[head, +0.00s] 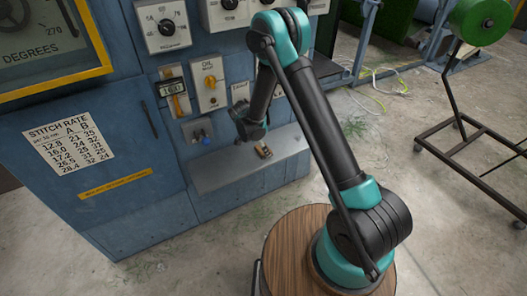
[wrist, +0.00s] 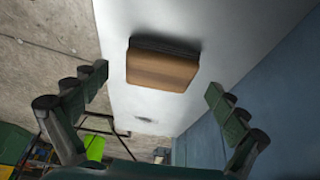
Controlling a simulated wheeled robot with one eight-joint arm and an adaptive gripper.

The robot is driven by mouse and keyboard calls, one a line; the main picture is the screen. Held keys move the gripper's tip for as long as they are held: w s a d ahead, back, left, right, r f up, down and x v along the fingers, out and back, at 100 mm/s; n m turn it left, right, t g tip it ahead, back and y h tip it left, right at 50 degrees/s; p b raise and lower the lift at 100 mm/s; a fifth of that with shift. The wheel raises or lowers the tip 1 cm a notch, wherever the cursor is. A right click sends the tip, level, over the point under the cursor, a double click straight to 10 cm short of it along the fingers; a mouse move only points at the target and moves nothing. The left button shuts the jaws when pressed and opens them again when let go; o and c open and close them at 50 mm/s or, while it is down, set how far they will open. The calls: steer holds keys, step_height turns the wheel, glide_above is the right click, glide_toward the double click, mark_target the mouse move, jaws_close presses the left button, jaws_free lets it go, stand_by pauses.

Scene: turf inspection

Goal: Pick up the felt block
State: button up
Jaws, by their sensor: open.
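The felt block (wrist: 162,66) is a small block with a brown wooden body and a dark layer along one side. It lies on a pale ledge (wrist: 225,30) in the wrist view. In the head view the block (head: 264,152) shows small on the grey ledge of the blue cabinet. My gripper (wrist: 157,82) is open, its two green-padded fingers spread to the left and right of the block's position, with nothing between them touching it. In the head view my gripper (head: 256,135) hangs just above the block, its fingers mostly hard to make out.
The blue cabinet (head: 110,205) with dials and switches (head: 198,130) rises directly behind the ledge. The ledge is otherwise mostly bare. A wheeled stand with a green reel (head: 480,20) is at the right. Cables (head: 375,85) lie on the concrete floor.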

steer(key=shift+w+d+f, duration=0.15)
steer(key=shift+d+f, duration=0.05)
steer(key=shift+f, duration=0.35)
steer(key=shift+c, duration=0.6)
steer(key=c, duration=1.1)
steer(key=shift+r, duration=0.3)
